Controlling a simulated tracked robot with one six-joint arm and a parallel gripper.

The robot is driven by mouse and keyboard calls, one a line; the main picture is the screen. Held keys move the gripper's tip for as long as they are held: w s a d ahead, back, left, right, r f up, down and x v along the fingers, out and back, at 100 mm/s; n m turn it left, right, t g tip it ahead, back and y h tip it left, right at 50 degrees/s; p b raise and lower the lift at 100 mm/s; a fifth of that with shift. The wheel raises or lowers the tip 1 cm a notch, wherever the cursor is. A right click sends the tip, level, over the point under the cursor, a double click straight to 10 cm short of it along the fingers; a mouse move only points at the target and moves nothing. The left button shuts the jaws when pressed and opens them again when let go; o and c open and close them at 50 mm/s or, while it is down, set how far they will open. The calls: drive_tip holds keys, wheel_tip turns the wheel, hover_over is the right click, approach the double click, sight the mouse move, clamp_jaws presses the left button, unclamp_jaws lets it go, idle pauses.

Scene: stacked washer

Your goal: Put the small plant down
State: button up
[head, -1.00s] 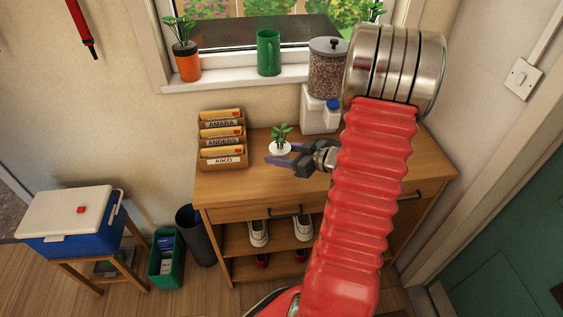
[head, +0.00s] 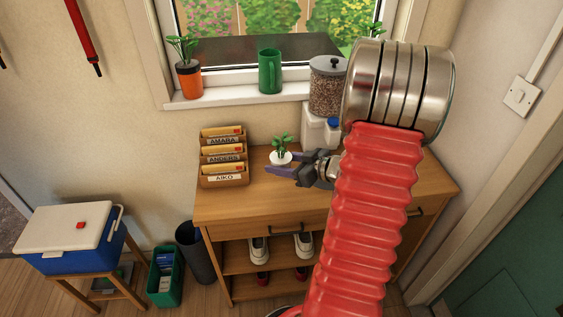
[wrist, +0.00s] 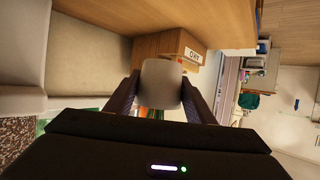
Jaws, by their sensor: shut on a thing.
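The small plant (head: 281,157) has a white pot with green leaves. In the head view it shows over the wooden cabinet's top (head: 255,205), right of the letter holder. My gripper (head: 270,170) is shut on its pot, its purple fingers reaching in from the right. In the wrist view the pot (wrist: 161,83) is between my two fingers (wrist: 160,95). Some green and orange shows just below the pot there. I cannot tell whether the pot touches the cabinet top.
The letter holder (head: 224,160) with name labels stands close on the left. The windowsill holds a green mug (head: 269,72) and an orange potted plant (head: 188,80). The cabinet's front left is clear.

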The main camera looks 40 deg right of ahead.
drive_tip(key=w+a+r+m+h, duration=0.1)
drive_tip(key=w+a+r, duration=0.3)
drive_tip(key=w+a, duration=0.95)
drive_tip(key=w+a+m+h, duration=0.1)
drive_tip(key=w+a, duration=0.1)
drive_tip(key=a, duration=1.5)
drive_tip(key=shift+a+r+h, duration=0.15)
drive_tip(key=shift+a+h, duration=0.15)
drive_tip(key=shift+a, duration=0.1)
drive_tip(key=shift+d, duration=0.1)
